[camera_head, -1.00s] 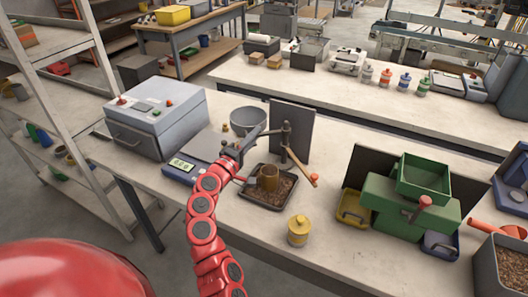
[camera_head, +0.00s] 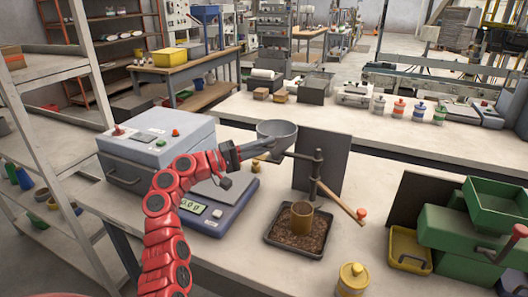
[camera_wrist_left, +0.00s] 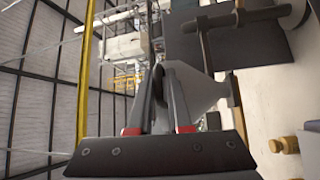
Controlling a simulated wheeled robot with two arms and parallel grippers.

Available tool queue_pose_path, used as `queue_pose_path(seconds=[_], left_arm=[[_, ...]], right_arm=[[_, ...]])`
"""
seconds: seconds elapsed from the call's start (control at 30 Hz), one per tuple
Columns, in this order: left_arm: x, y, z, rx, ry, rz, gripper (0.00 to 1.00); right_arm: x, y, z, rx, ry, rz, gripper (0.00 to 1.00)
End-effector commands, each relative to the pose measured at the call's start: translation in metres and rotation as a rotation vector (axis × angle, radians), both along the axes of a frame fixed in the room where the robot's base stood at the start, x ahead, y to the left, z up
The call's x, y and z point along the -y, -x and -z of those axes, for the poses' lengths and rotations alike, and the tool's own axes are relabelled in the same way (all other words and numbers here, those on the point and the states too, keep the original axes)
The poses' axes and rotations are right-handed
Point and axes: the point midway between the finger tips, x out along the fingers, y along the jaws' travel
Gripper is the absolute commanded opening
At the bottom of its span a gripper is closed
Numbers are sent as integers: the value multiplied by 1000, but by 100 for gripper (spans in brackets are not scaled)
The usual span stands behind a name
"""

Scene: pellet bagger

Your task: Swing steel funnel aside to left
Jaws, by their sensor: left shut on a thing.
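The steel funnel (camera_head: 277,136) is a grey, wide-mouthed cone on a dark swing arm, left of the upright post (camera_head: 318,172). My left gripper (camera_head: 262,147) is at the funnel's near left side, shut on it. In the left wrist view my left gripper (camera_wrist_left: 163,95) has its fingers close together against the grey funnel (camera_wrist_left: 203,88). The funnel's lower part is partly hidden by the gripper. A wooden lever (camera_head: 340,202) with a red knob sticks out to the right of the post. My right gripper is not in view.
A brown cup (camera_head: 302,218) stands in a black tray of pellets (camera_head: 280,250) below the post. A scale (camera_head: 215,218) and grey machine (camera_head: 155,150) are left. A dark panel (camera_head: 335,158) stands behind the post.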

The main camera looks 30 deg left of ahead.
Motion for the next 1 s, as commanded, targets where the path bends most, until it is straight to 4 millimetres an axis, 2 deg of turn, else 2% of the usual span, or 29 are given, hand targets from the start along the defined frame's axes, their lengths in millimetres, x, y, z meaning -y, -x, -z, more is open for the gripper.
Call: queue_pose_path(seconds=[0.5,0.53,0.67,1.0], left_arm=[[1,0,-6,12,3,13,0],[1,0,-6,12,3,13,19],[1,0,-5,9,2,14,42],[-3,3,-1,3,2,13,42]], right_arm=[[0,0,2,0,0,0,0],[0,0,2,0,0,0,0],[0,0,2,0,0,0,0],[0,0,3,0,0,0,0]])
